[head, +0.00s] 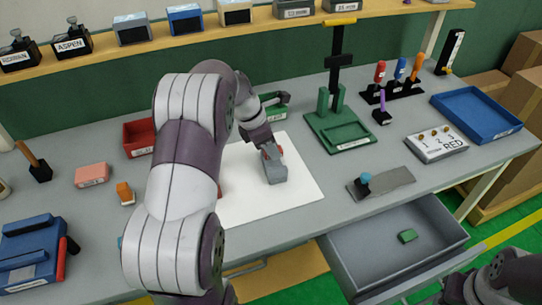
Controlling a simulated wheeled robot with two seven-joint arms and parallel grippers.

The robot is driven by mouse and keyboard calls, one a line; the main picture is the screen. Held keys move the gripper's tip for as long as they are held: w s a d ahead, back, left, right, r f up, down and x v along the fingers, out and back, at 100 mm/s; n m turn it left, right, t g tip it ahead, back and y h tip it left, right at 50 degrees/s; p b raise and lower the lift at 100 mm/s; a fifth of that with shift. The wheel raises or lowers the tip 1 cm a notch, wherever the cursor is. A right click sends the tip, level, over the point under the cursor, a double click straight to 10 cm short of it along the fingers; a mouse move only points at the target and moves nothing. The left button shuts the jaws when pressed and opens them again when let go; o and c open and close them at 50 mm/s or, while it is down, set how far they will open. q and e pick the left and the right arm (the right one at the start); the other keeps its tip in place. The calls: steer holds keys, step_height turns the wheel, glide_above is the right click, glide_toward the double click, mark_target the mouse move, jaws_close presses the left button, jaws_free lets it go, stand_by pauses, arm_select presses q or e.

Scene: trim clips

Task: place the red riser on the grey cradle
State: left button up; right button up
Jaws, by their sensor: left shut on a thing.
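My left gripper (271,152) is over the white mat, shut on a small red piece that seems to be the red riser (280,151). The fingers and wrist hide most of it. A grey block, which looks like the grey cradle (274,172), is on the mat right below the fingers. I cannot tell whether the red piece touches it. Another bit of red (219,191) shows beside my left arm, mostly hidden. Part of my right arm shows in the bottom right corner; its fingers cannot be made out.
The white mat (300,185) has free room at its right. A green stand (340,128) rises behind it. A grey plate with a blue knob (385,184) lies to the right. An open drawer (365,235) juts out in front, holding a green block (407,236).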

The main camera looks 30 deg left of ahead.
arm_select(q)
step_height(320, 180, down, 4)
steer(key=shift+w+r, duration=0.15)
steer(key=o, duration=0.7)
steer(key=shift+o, duration=0.2)
